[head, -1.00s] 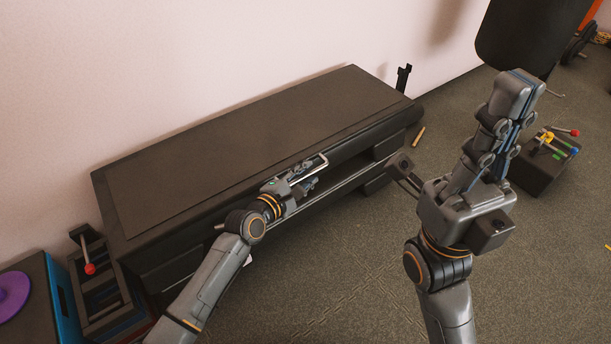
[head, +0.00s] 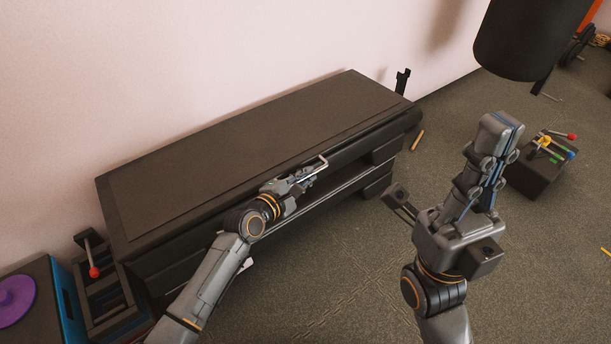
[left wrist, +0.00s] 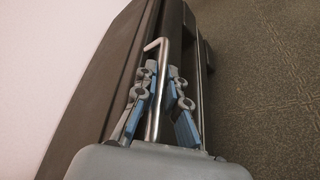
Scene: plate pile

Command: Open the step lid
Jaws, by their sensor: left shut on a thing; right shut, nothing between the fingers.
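The step (head: 250,130) is a long, low, dark bench against the pale wall, with its flat lid on top. The lid looks closed. My left gripper (head: 302,183) is at its front edge, shut on a bent silver bar handle (head: 322,163). In the left wrist view the handle (left wrist: 160,42) runs between the blue-grey fingers (left wrist: 161,75). How the handle joins the lid is hidden. My right gripper (head: 498,128) is shut and empty, raised over the floor right of the step.
A dark box with coloured knobs (head: 541,165) stands at the right. A black rack with a red-tipped lever (head: 93,271) and a blue-sided box with a purple disc (head: 14,298) are at the lower left. Floor in front of the step (head: 340,270) is clear.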

